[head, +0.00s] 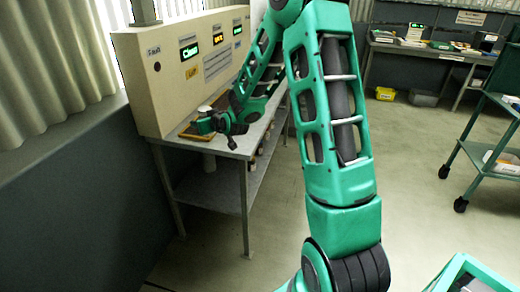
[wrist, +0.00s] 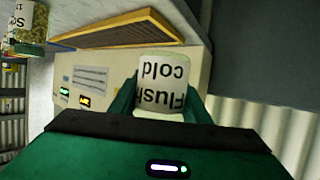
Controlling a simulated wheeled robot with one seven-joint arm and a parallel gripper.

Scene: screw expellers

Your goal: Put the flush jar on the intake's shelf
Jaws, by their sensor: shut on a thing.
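The flush jar (wrist: 165,84) is white, with "Flush cold" upside down on it in the wrist view. It sits between the two green fingers of my gripper (wrist: 162,103), which is shut on it. In the head view my gripper (head: 222,123) is over the left bench, in front of the cream panel (head: 160,85). A wood-edged shelf or tray (head: 188,132) lies there beside the gripper; its slatted wooden frame (wrist: 150,30) shows beyond the jar in the wrist view. I cannot tell whether the jar touches it. The jar is not clear in the head view.
The panel carries lit displays. Another labelled jar (wrist: 28,22) shows in the wrist view. A green cart (head: 490,135) stands right; the middle floor is clear.

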